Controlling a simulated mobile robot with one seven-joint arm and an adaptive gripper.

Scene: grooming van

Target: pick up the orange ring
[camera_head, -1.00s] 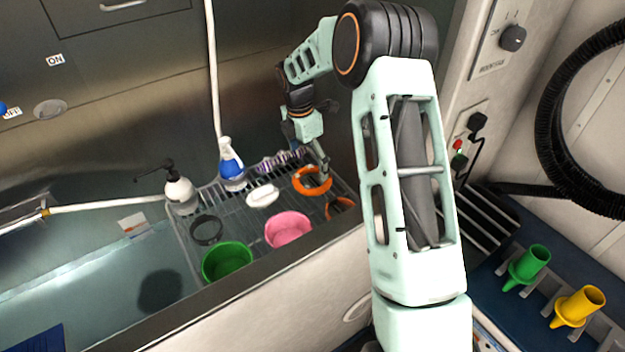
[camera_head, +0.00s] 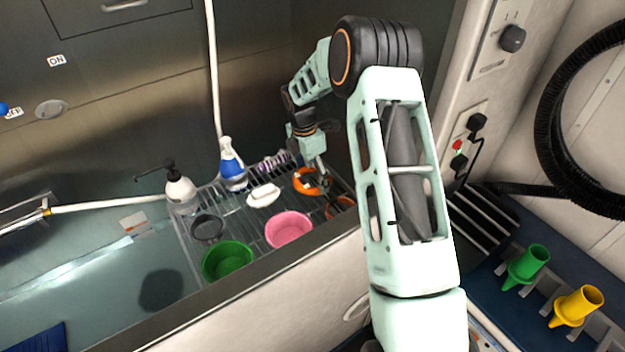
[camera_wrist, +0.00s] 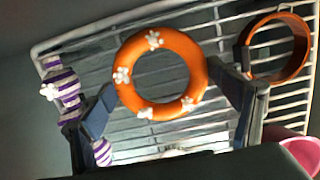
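The orange ring (camera_head: 298,186) lies on the wire rack near its back right. My gripper (camera_head: 322,186) is low over the rack and covers the ring's right part in the head view. In the wrist view my gripper (camera_wrist: 168,100) is open, with one finger on each side of the ring. The ring shows whole between and just beyond the fingertips; I cannot tell whether they touch it.
A brownish-orange hoop (camera_wrist: 299,62) stands close right of the right finger. A purple-and-white striped thing (camera_wrist: 68,88) is close left. The rack also holds a pink bowl (camera_head: 289,230), green bowl (camera_head: 228,262), white soap-like bar (camera_head: 263,196), blue spray bottle (camera_head: 232,170) and pump bottle (camera_head: 181,190).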

